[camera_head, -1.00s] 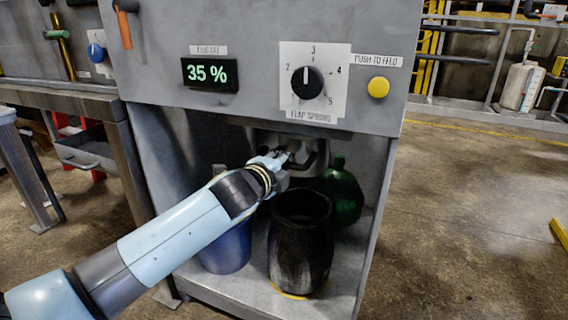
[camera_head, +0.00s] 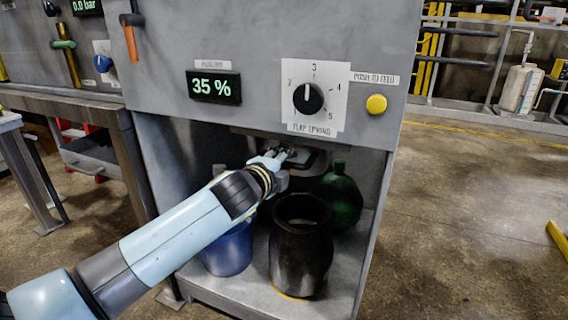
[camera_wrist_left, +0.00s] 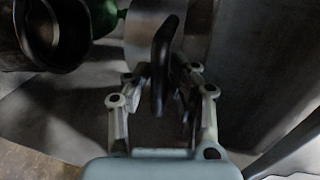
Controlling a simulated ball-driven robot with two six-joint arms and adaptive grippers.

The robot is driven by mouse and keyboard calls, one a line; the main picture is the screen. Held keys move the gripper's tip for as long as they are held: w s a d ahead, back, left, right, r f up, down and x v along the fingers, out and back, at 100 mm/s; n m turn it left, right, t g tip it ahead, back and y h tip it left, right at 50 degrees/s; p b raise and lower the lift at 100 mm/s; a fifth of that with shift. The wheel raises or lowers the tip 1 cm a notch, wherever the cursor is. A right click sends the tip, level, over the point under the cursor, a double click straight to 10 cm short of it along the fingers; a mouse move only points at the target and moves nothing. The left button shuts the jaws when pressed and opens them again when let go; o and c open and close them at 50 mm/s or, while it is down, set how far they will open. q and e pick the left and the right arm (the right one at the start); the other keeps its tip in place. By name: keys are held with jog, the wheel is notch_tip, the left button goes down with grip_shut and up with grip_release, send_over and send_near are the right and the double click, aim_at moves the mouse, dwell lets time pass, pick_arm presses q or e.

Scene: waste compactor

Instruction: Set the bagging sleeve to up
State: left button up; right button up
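The bagging sleeve's dark looped handle (camera_head: 319,160) is under the front panel, partly behind my left gripper (camera_head: 284,155). In the left wrist view the dark handle (camera_wrist_left: 163,50) runs between the two fingers of my left gripper (camera_wrist_left: 160,82). The fingers stand apart on either side of the handle, with a gap visible on the left side. Firm contact cannot be seen. A pale grey curved surface (camera_wrist_left: 140,40) shows behind the handle. The sleeve's body is mostly hidden in the head view. My right gripper is not in view.
Below the panel stand a black bin (camera_head: 300,250), a blue bin (camera_head: 228,250) and a green bottle (camera_head: 340,195). The panel bears a display reading 35 % (camera_head: 214,87), a black dial (camera_head: 308,97) and a yellow button (camera_head: 376,104).

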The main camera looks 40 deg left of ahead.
pick_arm(q)
jog(key=shift+o, duration=1.1)
jog(key=shift+w, duration=0.15)
jog(key=shift+s, duration=0.2)
jog(key=v, duration=1.1)
jog(key=shift+s, duration=0.3)
jog(key=shift+d, duration=0.1)
jog(key=shift+c, duration=0.3)
